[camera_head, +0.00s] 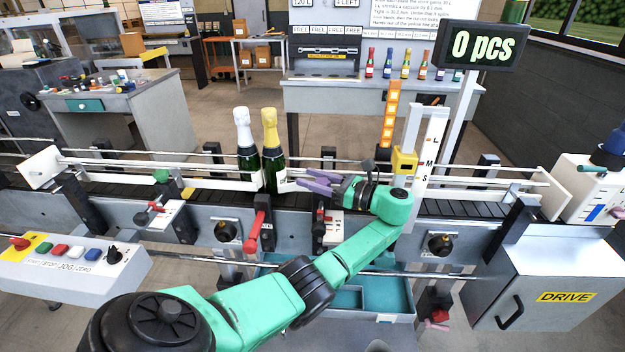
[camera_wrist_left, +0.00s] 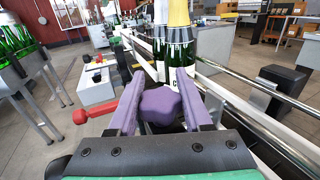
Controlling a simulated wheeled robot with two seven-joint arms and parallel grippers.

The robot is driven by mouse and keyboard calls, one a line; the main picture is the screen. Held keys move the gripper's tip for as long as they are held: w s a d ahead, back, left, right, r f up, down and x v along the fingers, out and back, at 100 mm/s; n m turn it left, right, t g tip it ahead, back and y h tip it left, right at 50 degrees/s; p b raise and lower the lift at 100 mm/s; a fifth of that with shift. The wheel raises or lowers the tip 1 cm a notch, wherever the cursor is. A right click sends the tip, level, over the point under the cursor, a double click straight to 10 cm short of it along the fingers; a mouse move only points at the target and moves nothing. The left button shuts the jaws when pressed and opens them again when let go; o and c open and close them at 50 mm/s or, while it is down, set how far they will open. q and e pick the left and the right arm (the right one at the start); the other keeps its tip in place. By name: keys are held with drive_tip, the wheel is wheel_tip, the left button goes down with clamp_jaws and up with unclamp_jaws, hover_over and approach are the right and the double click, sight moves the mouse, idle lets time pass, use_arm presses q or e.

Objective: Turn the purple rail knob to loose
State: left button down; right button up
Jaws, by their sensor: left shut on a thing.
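The purple rail knob (camera_wrist_left: 160,106) is lobed and sits between the two purple fingers of my left gripper (camera_wrist_left: 160,82) in the left wrist view. My left gripper is shut on it. In the head view my left gripper (camera_head: 309,181) reaches over the conveyor rail from the right, its fingers pointing left, and the knob cannot be made out there. I cannot tell how far the knob is turned. My right gripper is not clearly in view.
Two green bottles stand on the conveyor left of the gripper, one with a white top (camera_head: 243,135) and one with a gold top (camera_head: 270,135). A post lettered L, M, S (camera_head: 428,160) stands to the right.

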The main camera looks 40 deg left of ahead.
use_arm(q)
drive_tip(key=shift+c, duration=1.6)
unclamp_jaws()
drive_tip(key=shift+r, duration=0.1)
drive_tip(key=shift+w+d, duration=0.15)
drive_tip(key=shift+d, duration=0.15)
drive_tip(key=b+v, duration=0.3)
drive_tip(key=v, duration=0.4)
drive_tip(key=shift+a, duration=0.15)
